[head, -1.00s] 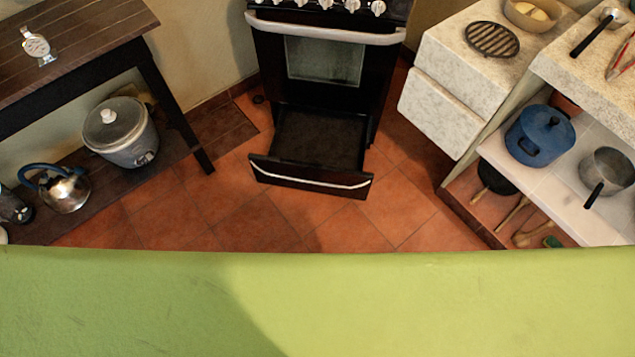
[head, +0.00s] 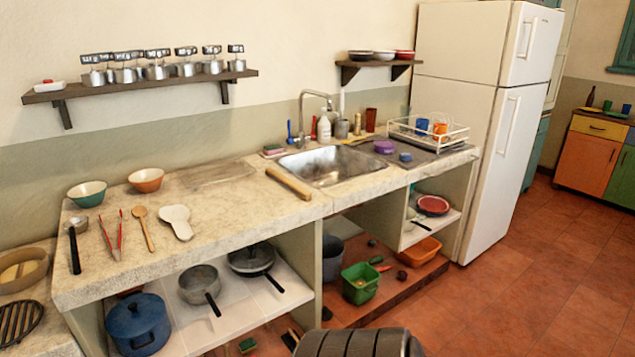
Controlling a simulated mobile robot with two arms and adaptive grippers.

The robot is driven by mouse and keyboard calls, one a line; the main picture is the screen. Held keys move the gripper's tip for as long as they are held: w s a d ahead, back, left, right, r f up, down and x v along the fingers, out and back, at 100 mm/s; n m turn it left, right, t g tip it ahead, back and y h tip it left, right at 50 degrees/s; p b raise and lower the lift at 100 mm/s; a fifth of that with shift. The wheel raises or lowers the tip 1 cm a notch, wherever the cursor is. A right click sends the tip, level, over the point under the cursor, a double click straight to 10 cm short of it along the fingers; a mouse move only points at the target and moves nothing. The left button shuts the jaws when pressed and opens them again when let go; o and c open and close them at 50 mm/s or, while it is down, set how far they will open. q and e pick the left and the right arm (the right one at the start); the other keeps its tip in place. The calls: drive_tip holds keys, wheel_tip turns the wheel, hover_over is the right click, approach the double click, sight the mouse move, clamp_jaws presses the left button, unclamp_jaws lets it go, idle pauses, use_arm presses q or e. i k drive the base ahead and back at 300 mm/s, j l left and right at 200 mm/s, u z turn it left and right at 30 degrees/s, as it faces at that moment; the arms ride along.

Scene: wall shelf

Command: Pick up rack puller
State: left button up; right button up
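I cannot make out which item is the rack puller. Several tools lie on the stone counter (head: 240,212). At its left end are a dark-handled ladle (head: 74,250), red tongs (head: 112,240), a wooden spoon (head: 143,229) and a white spoon-shaped piece (head: 177,222). A wooden rolling pin (head: 288,183) lies near the front edge, left of the sink (head: 328,165). Neither gripper is in view. A dark ribbed shape at the bottom edge may be part of my arm.
Bowls (head: 146,180) stand at the counter's back left. Pots (head: 137,325) and a green bin (head: 360,283) sit below. A wall shelf (head: 140,85) holds several metal canisters. A white fridge (head: 480,120) stands right of the counter, with clear tiled floor (head: 550,270) in front.

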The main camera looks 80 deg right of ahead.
sight(307, 196)
drive_tip(key=z, duration=1.95)
